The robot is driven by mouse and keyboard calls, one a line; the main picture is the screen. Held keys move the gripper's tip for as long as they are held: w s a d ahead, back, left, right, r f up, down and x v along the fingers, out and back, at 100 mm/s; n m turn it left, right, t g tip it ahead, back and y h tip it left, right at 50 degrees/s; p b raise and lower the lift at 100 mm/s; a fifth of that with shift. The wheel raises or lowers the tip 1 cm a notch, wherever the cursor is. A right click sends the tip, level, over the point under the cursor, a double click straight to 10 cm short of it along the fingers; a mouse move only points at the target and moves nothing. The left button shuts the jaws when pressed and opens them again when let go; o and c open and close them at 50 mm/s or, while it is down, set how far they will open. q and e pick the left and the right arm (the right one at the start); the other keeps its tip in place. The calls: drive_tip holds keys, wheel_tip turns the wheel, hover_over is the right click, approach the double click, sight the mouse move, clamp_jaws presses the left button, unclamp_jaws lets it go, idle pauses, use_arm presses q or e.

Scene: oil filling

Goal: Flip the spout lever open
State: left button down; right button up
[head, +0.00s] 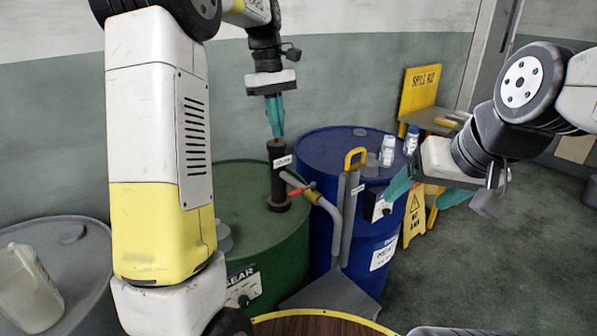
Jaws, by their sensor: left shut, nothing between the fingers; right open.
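A dark pump (279,178) with a white label stands on the green drum (250,215). A grey curved spout (334,222) comes off its right side. A small red lever (298,190) shows near the start of the spout; its exact position is hard to tell. My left gripper (277,135) points down with its teal fingers shut and empty, right at the pump's top; I cannot tell if they touch. My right gripper (413,203) is open and empty in front of the blue drum's right side, away from the lever.
The blue drum (320,150) carries small white bottles (388,150). A grey upright with a yellow handle (355,158) stands before it. Yellow signs (420,88) are behind right. A grey drum (75,250) with a pale jug (30,290) is at left. Floor at right is clear.

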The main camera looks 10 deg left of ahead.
use_arm(q)
approach(301, 190)
drive_tip(key=w+a+f, duration=0.2)
drive_tip(key=a+f, duration=0.2)
drive_tip(key=f, duration=0.1)
drive_tip(key=shift+s+d+f, duration=0.45)
drive_tip(key=shift+s+d, duration=0.1)
drive_tip(key=shift+d, duration=0.15)
drive_tip(key=shift+s+d+f, duration=0.4)
drive_tip(key=shift+s+d, duration=0.2)
drive_tip(key=shift+d, duration=0.1)
